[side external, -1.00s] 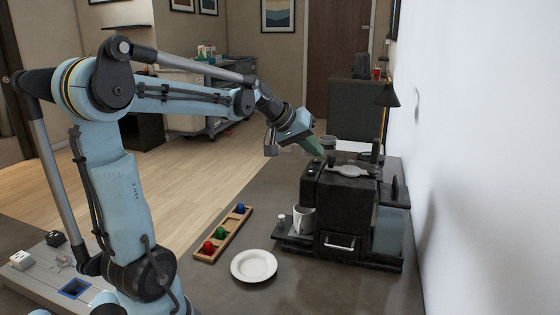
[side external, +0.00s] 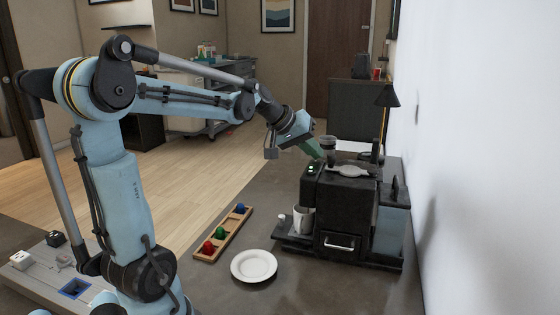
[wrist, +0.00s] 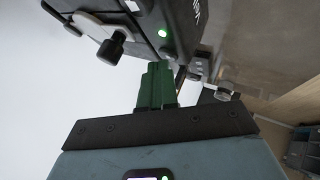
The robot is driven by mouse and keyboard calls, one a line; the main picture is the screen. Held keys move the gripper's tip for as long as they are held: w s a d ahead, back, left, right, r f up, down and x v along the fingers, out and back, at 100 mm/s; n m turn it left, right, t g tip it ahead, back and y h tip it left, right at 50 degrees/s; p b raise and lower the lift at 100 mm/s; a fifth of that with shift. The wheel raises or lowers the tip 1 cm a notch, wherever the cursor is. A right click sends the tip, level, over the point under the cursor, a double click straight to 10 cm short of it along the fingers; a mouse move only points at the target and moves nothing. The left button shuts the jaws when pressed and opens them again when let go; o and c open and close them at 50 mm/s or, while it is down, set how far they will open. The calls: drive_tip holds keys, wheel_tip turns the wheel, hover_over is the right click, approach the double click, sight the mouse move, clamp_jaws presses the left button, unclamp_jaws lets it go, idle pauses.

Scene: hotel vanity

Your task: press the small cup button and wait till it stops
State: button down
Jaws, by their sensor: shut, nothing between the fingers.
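The black coffee machine (side external: 343,222) stands on the counter. Green lights (side external: 311,169) glow on its top near the front edge, where the buttons sit. I cannot tell which one is the small cup button. In the wrist view one green light (wrist: 162,32) shows on the machine's dark body. A white mug (side external: 303,220) stands on its drip tray. In the wrist view the fingertips (wrist: 158,68) are close to the machine; contact cannot be told.
A white plate (side external: 254,265) lies in front of the machine. A wooden tray (side external: 211,253) with red, green and blue pieces is left of it. A lamp (side external: 386,97) stands behind, near the white wall.

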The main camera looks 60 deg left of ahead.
sight(337, 184)
drive_tip(key=shift+r, duration=0.8)
drive_tip(key=shift+r, duration=2.5)
drive_tip(key=s+d+f+m, duration=0.1)
drive_tip(key=d+f, duration=0.1)
drive_tip(key=d, duration=0.2)
drive_tip(key=s+d+f+m+g, duration=0.1)
drive_tip(key=s+d+f, duration=0.1)
drive_tip(key=d, duration=0.1)
drive_tip(key=s+d+f+m, duration=0.1)
drive_tip(key=d+f, duration=0.1)
drive_tip(key=d, duration=0.2)
drive_tip(key=shift+s+d+m, duration=0.3)
drive_tip(key=shift+s+m, duration=0.05)
drive_tip(key=shift+m, duration=0.05)
drive_tip(key=s+d+f+m+g, duration=0.1)
drive_tip(key=s+d+f+m, duration=0.3)
drive_tip(key=s+d+f, duration=0.3)
drive_tip(key=shift+s+d+f+m, duration=0.3)
drive_tip(key=shift+s+f, duration=0.15)
drive_tip(key=shift+f, duration=0.45)
idle(1.6)
